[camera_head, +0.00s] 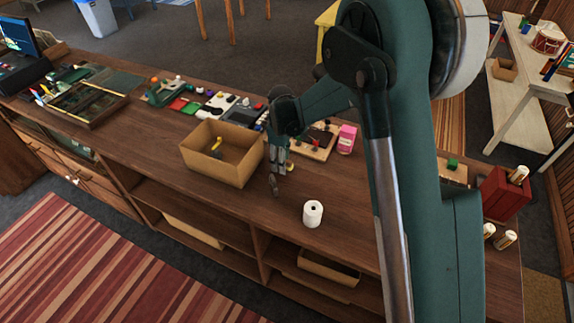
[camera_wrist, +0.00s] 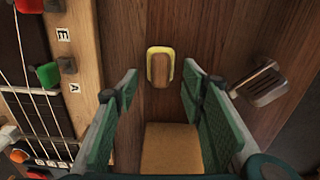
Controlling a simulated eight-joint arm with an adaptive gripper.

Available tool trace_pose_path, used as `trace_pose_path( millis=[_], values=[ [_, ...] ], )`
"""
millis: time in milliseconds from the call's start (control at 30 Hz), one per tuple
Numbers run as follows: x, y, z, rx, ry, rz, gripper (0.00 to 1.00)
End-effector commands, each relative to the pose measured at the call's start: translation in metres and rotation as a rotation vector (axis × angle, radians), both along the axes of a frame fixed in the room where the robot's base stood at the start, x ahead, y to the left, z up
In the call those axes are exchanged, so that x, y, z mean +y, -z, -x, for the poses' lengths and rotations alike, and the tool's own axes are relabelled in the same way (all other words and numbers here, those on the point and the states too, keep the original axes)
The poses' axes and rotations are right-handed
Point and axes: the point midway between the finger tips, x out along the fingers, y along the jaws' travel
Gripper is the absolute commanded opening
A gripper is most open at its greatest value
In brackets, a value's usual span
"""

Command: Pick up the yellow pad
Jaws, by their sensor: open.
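The likely yellow pad (camera_wrist: 160,66) is a small rounded piece with a yellow rim and a tan-brown middle. In the wrist view it lies on the dark wood, just beyond and between my fingertips. In the head view a small yellowish spot (camera_head: 290,166) beside my fingers looks like the same pad, partly hidden. My gripper (camera_wrist: 160,88) is open and empty, pointing down, with its green-padded fingers on either side of the pad's line. In the head view my gripper (camera_head: 278,178) hangs low over the counter, right of the cardboard box.
An open cardboard box (camera_head: 211,167) holding a yellow item stands left of my gripper. A stringed board (camera_head: 316,143) and a pink box (camera_head: 347,139) are to the right. A white roll (camera_head: 313,214) stands nearer the front. A slotted piece (camera_wrist: 262,82) is right of my fingers.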

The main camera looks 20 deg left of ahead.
Motion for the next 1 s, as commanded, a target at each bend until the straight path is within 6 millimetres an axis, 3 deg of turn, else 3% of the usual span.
trace_pose_path(
  millis=[500,700,1000],
  values=[
    [0.0000,0.0000,0.0001,0.000,0.000,0.000,0.40],
    [0.0000,0.0000,0.0001,0.000,0.000,0.000,0.14],
    [0.0000,-0.0002,0.0000,0.000,0.000,0.000,0.14]
  ],
)
